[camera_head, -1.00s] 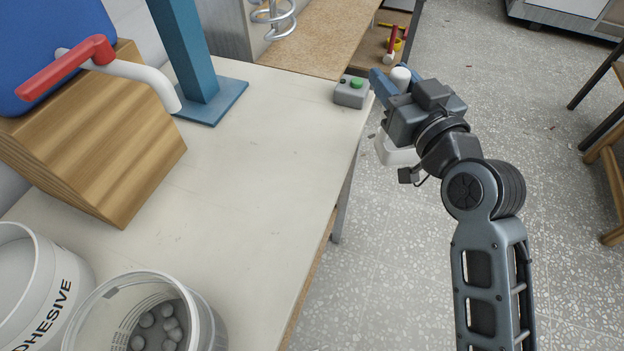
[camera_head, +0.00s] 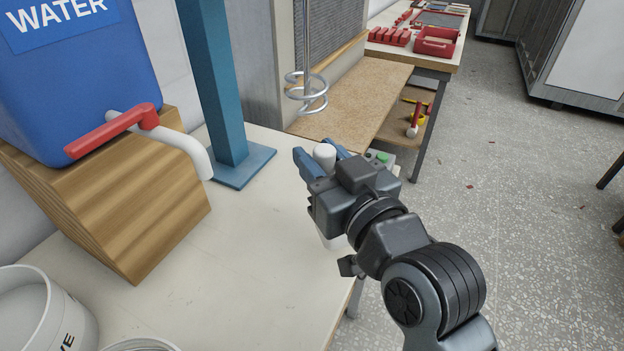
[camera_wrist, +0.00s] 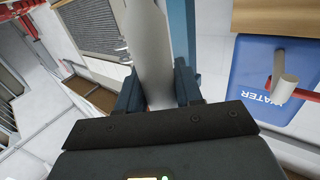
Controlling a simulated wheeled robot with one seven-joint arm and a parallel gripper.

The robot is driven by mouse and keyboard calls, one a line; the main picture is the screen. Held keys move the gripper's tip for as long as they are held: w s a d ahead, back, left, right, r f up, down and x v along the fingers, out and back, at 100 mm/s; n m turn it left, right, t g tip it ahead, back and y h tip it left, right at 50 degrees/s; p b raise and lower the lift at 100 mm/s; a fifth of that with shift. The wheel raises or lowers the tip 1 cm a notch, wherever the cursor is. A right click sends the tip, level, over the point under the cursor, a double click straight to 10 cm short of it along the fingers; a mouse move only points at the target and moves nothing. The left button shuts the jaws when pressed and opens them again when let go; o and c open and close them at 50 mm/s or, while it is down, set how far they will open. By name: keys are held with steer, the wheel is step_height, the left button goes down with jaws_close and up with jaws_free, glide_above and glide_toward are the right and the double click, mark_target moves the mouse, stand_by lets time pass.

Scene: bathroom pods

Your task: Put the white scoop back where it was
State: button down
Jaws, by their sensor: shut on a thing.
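My gripper (camera_head: 322,158) is shut on the white scoop (camera_head: 324,152). In the head view the scoop's pale end shows between the blue fingers, and another white part of it shows below the gripper. The rest is hidden by the gripper. In the wrist view the scoop (camera_wrist: 149,45) is a long pale shape running up from between the two fingers (camera_wrist: 160,88). The gripper is over the right side of the pale table (camera_head: 235,255).
A blue water container (camera_head: 85,85) with a red-handled tap (camera_head: 125,125) stands on a wooden block (camera_head: 110,205) at left. A blue post (camera_head: 215,90) rises behind. A white bucket (camera_head: 45,315) is front left. A metal spiral (camera_head: 306,92) hangs behind the gripper. The table's middle is clear.

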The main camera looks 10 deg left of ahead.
steer(key=shift+a+f, duration=0.2)
steer(key=shift+f, duration=0.6)
steer(key=shift+a+f, duration=0.25)
steer(key=shift+f, duration=0.55)
steer(key=shift+a+f, duration=0.2)
steer(key=shift+f, duration=0.7)
steer(key=c, duration=0.7)
jaws_free()
steer(key=shift+c, duration=0.2)
steer(key=b+v, duration=0.2)
steer(key=v, duration=1)
steer(key=shift+b, duration=0.3)
